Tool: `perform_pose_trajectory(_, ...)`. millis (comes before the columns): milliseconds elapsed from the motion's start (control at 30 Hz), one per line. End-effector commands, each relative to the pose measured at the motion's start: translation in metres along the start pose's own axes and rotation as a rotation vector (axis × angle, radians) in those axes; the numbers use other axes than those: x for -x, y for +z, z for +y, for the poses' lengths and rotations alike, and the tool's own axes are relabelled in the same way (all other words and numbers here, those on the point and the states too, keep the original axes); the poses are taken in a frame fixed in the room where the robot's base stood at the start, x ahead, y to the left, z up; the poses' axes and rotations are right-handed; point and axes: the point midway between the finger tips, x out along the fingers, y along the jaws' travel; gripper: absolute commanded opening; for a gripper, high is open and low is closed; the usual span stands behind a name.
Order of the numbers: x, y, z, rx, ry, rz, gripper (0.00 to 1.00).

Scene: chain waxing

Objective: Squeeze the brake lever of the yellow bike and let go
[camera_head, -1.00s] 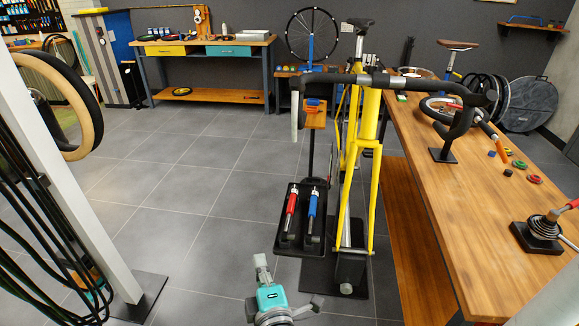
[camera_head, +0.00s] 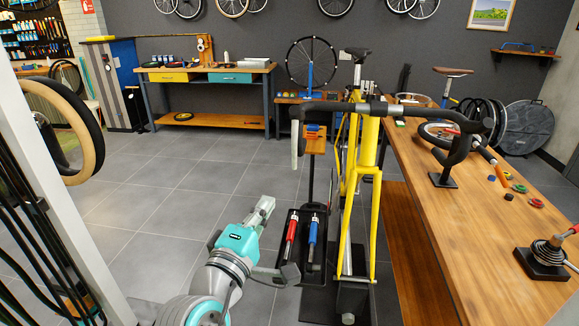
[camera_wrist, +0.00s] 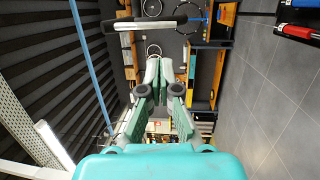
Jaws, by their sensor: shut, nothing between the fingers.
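The yellow bike (camera_head: 362,150) stands upright at mid-picture in the head view, with its dark handlebar (camera_head: 350,108) across the top. A pale brake lever (camera_head: 295,145) hangs at the handlebar's left end. In the wrist view, a black bar with a pale strip, which looks like this lever (camera_wrist: 150,23), lies across the top, apart from my fingers. My gripper (camera_head: 267,204) is shut and empty, below and left of the lever in the head view. Its closed fingertips show at the middle of the wrist view (camera_wrist: 158,66).
A black tray (camera_head: 284,262) with a red shock (camera_head: 290,240) and a blue shock (camera_head: 312,240) is close right of my gripper. A wooden workbench (camera_head: 480,240) runs along the right. A pale post (camera_head: 75,215) stands at left.

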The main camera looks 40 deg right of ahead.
Motion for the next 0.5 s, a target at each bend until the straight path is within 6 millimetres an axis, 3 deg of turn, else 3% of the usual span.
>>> perform_pose_trajectory(267, -0.008, 0.000, 0.000, 0.000, 0.000, -0.001, 0.00)
perform_pose_trajectory(500, -0.045, 0.001, 0.000, 0.000, 0.000, -0.004, 0.00)
